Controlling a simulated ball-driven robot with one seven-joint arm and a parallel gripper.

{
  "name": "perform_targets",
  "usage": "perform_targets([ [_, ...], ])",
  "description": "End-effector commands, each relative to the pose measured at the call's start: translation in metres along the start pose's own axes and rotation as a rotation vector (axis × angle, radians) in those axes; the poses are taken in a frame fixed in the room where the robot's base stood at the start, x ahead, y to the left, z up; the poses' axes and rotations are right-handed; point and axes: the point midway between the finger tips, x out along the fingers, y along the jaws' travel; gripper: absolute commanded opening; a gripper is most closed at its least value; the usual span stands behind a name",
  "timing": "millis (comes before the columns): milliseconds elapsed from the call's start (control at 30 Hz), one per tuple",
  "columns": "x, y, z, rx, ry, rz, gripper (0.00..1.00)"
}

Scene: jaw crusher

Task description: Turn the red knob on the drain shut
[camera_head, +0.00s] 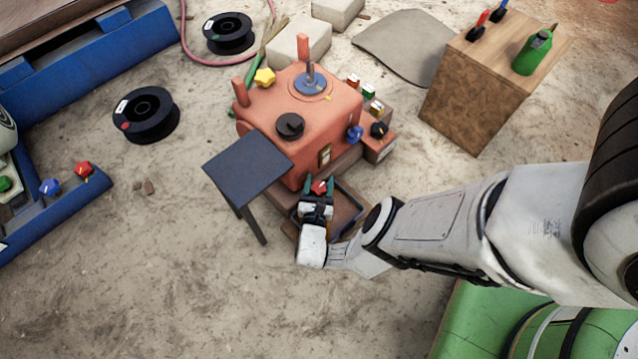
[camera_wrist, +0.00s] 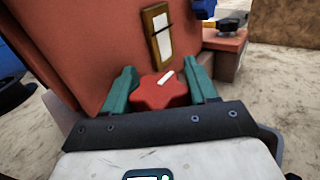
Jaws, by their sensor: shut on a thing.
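The red knob (camera_wrist: 158,92) sits low on the front face of the orange machine (camera_wrist: 75,30), with a white mark on its top. It also shows small in the head view (camera_head: 319,186). My gripper (camera_wrist: 161,88) has its two green fingers on either side of the knob, shut on it. In the head view my gripper (camera_head: 319,187) reaches the machine's lower front from the right. The drain under the knob is mostly hidden by my gripper.
A dark tray (camera_head: 350,205) lies below the knob. A dark side table (camera_head: 248,168) stands close left of my gripper. Blue (camera_head: 355,134) and black (camera_head: 378,130) knobs sit to the right on the machine. A wooden block (camera_head: 470,105) stands farther right. Open floor lies in front.

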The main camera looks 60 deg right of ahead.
Motion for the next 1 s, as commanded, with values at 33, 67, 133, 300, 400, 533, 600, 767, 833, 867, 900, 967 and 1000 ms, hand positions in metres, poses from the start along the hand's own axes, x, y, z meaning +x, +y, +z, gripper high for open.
perform_targets([
  [33,0.0019,-0.0033,0.0021,0.000,-0.011,-0.024,0.27],
  [67,0.0020,-0.0036,0.0022,-0.001,-0.010,-0.031,0.27],
  [133,0.0018,-0.0037,0.0025,-0.001,-0.010,-0.044,0.27],
  [300,0.0016,-0.0041,0.0028,-0.001,-0.009,-0.061,0.27],
  [400,0.0015,-0.0042,0.0029,-0.001,-0.009,-0.064,0.27],
  [533,0.0014,-0.0041,0.0030,-0.002,-0.009,-0.064,0.27],
  [600,0.0014,-0.0041,0.0030,-0.002,-0.009,-0.064,0.27],
  [767,0.0012,-0.0038,0.0030,-0.002,-0.009,-0.062,0.62],
  [833,0.0010,-0.0034,0.0027,-0.001,-0.008,-0.061,0.63],
  [867,0.0009,-0.0032,0.0026,-0.001,-0.008,-0.060,0.63],
  [900,0.0007,-0.0029,0.0023,-0.001,-0.007,-0.059,0.63],
  [967,0.0005,-0.0025,0.0021,-0.001,-0.006,-0.058,0.63],
  [1000,0.0004,-0.0023,0.0019,-0.001,-0.005,-0.058,0.63],
])
